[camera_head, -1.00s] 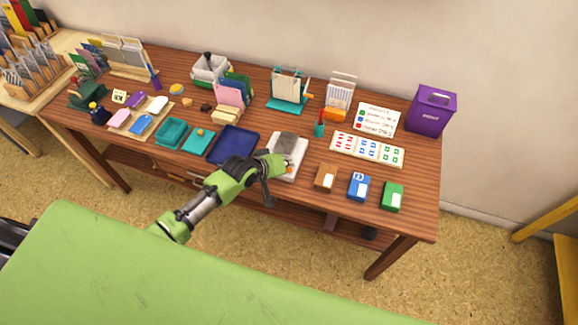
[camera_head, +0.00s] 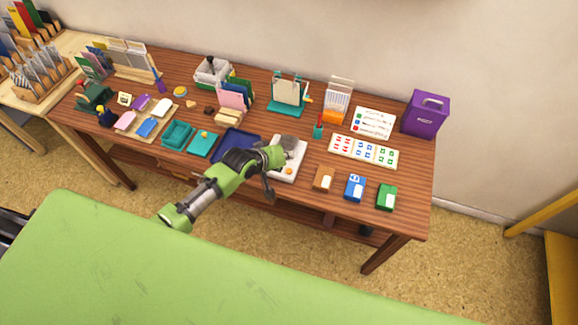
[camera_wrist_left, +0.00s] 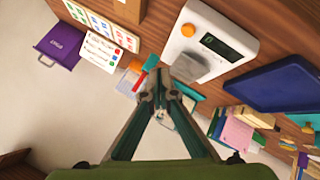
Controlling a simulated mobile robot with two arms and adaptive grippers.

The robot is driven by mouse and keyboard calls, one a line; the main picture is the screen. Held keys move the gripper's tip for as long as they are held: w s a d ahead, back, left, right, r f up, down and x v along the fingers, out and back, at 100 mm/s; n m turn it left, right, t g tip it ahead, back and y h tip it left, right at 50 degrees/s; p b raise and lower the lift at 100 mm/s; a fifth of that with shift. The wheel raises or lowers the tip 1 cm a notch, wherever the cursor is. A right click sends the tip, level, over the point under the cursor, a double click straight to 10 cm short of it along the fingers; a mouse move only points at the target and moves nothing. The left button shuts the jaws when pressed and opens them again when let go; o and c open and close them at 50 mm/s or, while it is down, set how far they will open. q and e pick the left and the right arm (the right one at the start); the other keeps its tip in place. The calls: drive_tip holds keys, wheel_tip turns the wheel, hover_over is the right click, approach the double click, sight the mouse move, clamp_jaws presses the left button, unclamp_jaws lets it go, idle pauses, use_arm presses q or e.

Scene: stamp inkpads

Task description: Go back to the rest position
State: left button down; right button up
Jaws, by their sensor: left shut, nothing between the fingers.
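My left gripper (camera_head: 274,158) reaches over the table from the front left, in front of and beside the white scale (camera_head: 297,165). In the left wrist view my left gripper (camera_wrist_left: 162,88) has its fingers together with nothing between them. The scale (camera_wrist_left: 232,35) there has an orange button and a dark display, and a blurred grey plate partly behind the fingertips. My right gripper is not in view.
A dark blue tray (camera_head: 222,152) lies left of the scale. Brown (camera_head: 323,178), blue (camera_head: 355,187) and green (camera_head: 386,197) boxes stand at the front right. A teal rack (camera_head: 288,94) and purple bin (camera_head: 425,115) stand behind. The wooden table (camera_head: 405,190) has free room at its right end.

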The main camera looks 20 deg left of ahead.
use_arm(q)
drive_tip(key=shift+f, duration=0.1)
idle(0.3)
drive_tip(key=s+d+r+m+g, duration=0.1)
drive_tip(key=s+d+m, duration=0.1)
drive_tip(key=s, duration=0.5)
drive_tip(key=s+d+r+m+g, duration=0.1)
drive_tip(key=s+m, duration=0.1)
drive_tip(key=s, duration=0.5)
drive_tip(key=s+a+r+m+g+y, duration=0.2)
drive_tip(key=s+a+r, duration=0.1)
drive_tip(key=s, duration=0.6)
drive_tip(key=s+a+r+m+g+y, duration=0.1)
drive_tip(key=s+a+r, duration=0.2)
drive_tip(key=s, duration=0.5)
wheel_tip(320, 180, down, 30)
drive_tip(key=s+g+b, duration=0.1)
drive_tip(key=b, duration=0.6)
drive_tip(key=s+a+f+b, duration=0.1)
drive_tip(key=s+f+b, duration=0.1)
drive_tip(key=s+f, duration=0.7)
drive_tip(key=s+a+f+g+b, duration=0.1)
drive_tip(key=s+a+f+b, duration=0.1)
drive_tip(key=s+f, duration=0.7)
wheel_tip(320, 180, down, 6)
drive_tip(key=shift+g+b, duration=0.3)
drive_tip(key=shift+b, duration=0.55)
